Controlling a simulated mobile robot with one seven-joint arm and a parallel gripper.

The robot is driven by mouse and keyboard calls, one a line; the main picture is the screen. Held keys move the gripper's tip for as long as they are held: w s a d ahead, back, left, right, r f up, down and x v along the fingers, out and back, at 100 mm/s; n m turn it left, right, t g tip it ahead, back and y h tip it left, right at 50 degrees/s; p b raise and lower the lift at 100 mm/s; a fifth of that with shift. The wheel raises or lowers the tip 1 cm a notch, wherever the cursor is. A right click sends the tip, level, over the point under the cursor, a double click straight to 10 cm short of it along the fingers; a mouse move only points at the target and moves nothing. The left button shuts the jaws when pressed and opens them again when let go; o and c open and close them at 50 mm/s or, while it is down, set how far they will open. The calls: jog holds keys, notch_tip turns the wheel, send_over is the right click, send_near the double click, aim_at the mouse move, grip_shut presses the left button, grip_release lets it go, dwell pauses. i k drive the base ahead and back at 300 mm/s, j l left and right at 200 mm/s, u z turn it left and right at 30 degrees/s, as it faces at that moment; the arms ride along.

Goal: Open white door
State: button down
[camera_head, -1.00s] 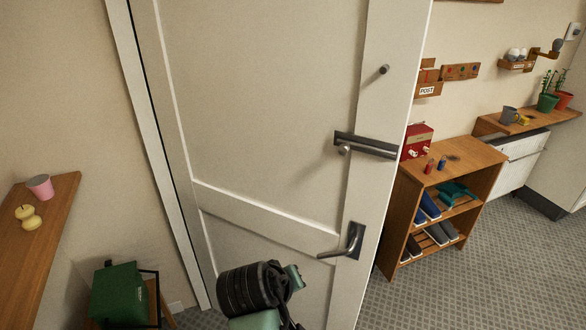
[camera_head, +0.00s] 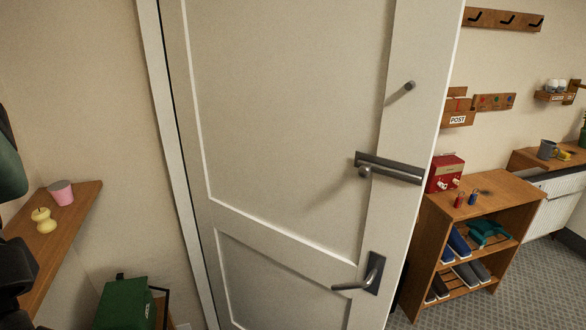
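The white door (camera_head: 290,120) fills the middle of the head view. Its right edge stands free, with the room and a shelf visible past it. A dark lever handle (camera_head: 372,275) on a dark plate sits low near that edge. A dark horizontal latch bar (camera_head: 390,168) with a round knob is above it, and a small grey peg (camera_head: 409,86) is higher up. Dark and green parts of my arm show at the far left edge, clear of the door. My gripper's fingers do not show.
A wooden shelf unit (camera_head: 437,215) with shoes and a red box (camera_head: 444,174) stands right of the door. At left, a wooden ledge (camera_head: 85,200) holds a pink cup (camera_head: 60,193) above a green box (camera_head: 124,305). Grey carpet (camera_head: 540,285) at right is clear.

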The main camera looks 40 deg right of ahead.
aim_at(278, 104)
jog(key=k+l, duration=0.1)
jog(key=l, duration=0.45)
jog(key=k+l, duration=0.1)
jog(key=l, duration=0.4)
jog(key=l+z, duration=0.1)
jog(key=l, duration=0.45)
jog(key=k+l, duration=0.15)
jog(key=l, duration=0.35)
jog(key=i+l, duration=0.15)
jog(key=l, duration=0.2)
jog(key=i+l, duration=0.15)
jog(key=l, duration=0.25)
jog(key=i+l, duration=0.15)
jog(key=l, duration=0.2)
jog(key=i+l+z, duration=0.1)
jog(key=l, duration=0.3)
